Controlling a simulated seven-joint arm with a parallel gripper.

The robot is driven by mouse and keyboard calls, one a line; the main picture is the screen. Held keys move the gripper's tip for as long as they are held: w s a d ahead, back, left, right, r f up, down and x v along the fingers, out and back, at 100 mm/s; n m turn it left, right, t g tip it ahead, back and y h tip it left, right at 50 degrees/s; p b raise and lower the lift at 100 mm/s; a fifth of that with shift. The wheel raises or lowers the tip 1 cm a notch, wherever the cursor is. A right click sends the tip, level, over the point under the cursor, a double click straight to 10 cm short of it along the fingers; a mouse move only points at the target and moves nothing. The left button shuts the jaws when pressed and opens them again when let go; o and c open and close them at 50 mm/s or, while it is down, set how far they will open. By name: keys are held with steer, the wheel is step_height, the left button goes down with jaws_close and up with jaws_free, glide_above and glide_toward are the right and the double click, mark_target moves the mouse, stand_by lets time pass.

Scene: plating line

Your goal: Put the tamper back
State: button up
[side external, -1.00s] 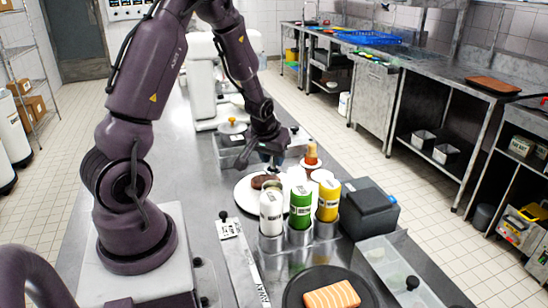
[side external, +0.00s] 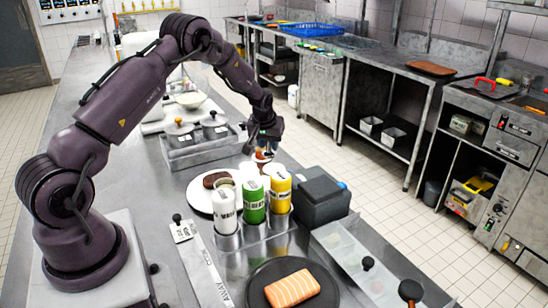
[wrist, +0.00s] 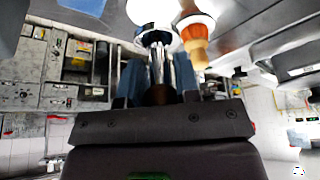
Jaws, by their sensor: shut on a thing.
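My gripper (side external: 265,138) is at the far side of the bottles, to the right of the white plate. In the wrist view its two blue-grey fingers (wrist: 158,82) are shut on the tamper (wrist: 157,62), which shows as a shiny metal shaft with a brown round end near the palm. In the side view the tamper is mostly hidden by the gripper. An orange-and-tan item (wrist: 195,32) stands close beside the tamper; it also shows just below the gripper in the side view (side external: 262,156). A white round thing (wrist: 153,12) lies beyond the tamper's far end; I cannot tell whether they touch.
The white plate (side external: 200,205) holds a brown patty (side external: 215,179). White, green (side external: 253,203) and yellow bottles stand in a metal holder. A dark box (side external: 318,197) is right of them. A black plate (side external: 262,292) with salmon is in front. Lidded containers (side external: 195,153) stand behind.

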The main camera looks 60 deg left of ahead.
steer(key=w+f, duration=0.1)
steer(key=a+f, duration=0.1)
steer(key=w+f, duration=0.1)
steer(key=shift+w+a+f, duration=0.3)
steer(key=shift+f, duration=1.55)
steer(key=shift+f, duration=0.15)
steer(key=o, duration=0.8)
steer(key=shift+o, duration=0.2)
